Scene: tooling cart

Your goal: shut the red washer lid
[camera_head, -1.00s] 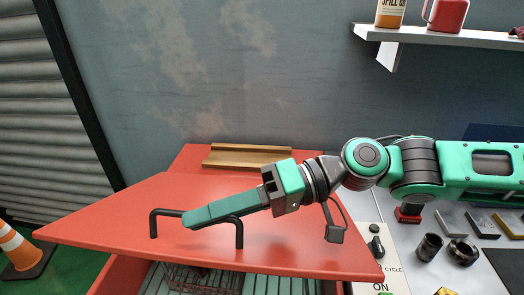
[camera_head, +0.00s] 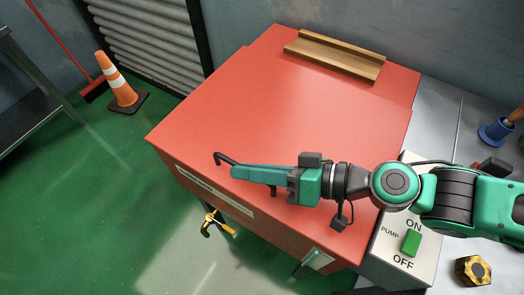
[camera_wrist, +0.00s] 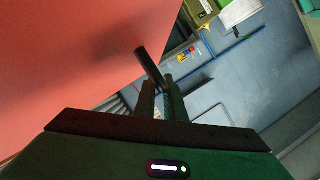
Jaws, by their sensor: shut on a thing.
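The red washer lid (camera_head: 300,105) lies flat over the red washer body (camera_head: 215,190); I see no gap along its front edge in the head view. A black bar handle (camera_head: 223,158) stands near the lid's front edge. My gripper (camera_head: 236,172) is shut on this handle, with the arm reaching in from the right. The fingers hide much of the bar. In the wrist view, the handle (camera_wrist: 150,68) passes between my fingertips (camera_wrist: 160,92), with the red lid (camera_wrist: 70,60) filling the left. The washer's inside is hidden.
A wooden ledge (camera_head: 335,56) sits at the lid's back. A pump switch panel (camera_head: 400,262) and a hex nut (camera_head: 473,270) are at the right, below my arm. A traffic cone (camera_head: 120,80) stands on the open green floor at the left.

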